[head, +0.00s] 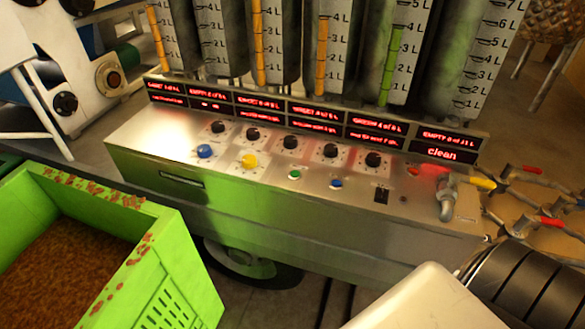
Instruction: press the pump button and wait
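A metal control panel (270,195) stands across the middle of the head view. On its sloped top are a large blue button (205,151), a yellow button (249,161), a small green button (294,175) and a small blue button (336,184). A black switch (381,196) sits to their right, and several black knobs (290,142) form a row behind. No readable label shows which button is the pump's. Red-lit displays stand along the back; the rightmost display (447,146) reads "clean". Neither of my grippers is in view.
Several tall gauge columns with litre marks (400,60) rise behind the panel. A green crate (165,265) with brown contents stands front left. A white and blue machine (75,75) is at the left.

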